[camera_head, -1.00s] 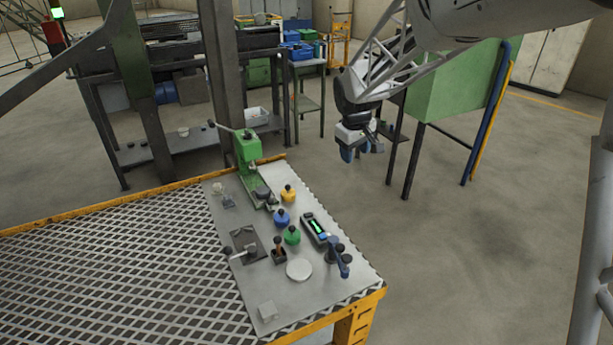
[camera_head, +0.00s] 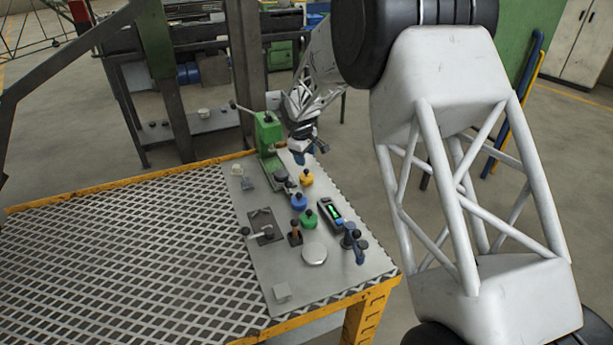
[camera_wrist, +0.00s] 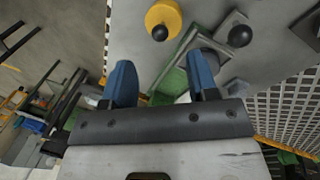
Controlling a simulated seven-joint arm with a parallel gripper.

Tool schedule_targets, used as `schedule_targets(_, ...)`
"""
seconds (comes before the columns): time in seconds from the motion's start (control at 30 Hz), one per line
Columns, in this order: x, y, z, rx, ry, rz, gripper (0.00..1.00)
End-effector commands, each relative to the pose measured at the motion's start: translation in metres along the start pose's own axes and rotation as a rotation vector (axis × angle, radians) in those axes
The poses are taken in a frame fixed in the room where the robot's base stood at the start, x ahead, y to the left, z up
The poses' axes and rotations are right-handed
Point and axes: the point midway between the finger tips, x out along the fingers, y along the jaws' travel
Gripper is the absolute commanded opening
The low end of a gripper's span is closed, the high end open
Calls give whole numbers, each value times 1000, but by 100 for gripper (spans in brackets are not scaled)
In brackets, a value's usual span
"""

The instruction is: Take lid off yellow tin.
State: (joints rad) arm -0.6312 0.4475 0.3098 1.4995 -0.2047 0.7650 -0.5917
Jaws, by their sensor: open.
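The yellow tin (camera_head: 306,179) stands on the grey plate at the back right, upright, with a dark round knob on its lid. It also shows in the wrist view (camera_wrist: 164,16), at the top, beyond my fingertips. The lid looks seated on the tin. My gripper (camera_head: 306,157) is above and behind the tin in the head view, apart from it. In the wrist view its two blue fingers (camera_wrist: 160,78) are spread, with nothing between them.
A green lever press (camera_head: 268,140) stands left of the yellow tin. A blue tin (camera_head: 298,202) and a green tin (camera_head: 309,219) stand in front.

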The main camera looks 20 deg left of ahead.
Motion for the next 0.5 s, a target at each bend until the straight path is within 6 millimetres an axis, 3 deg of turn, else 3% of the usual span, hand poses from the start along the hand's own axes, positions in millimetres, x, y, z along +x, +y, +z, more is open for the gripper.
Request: schedule_targets(0.5,7,-2,-7,-13,0,1,54)
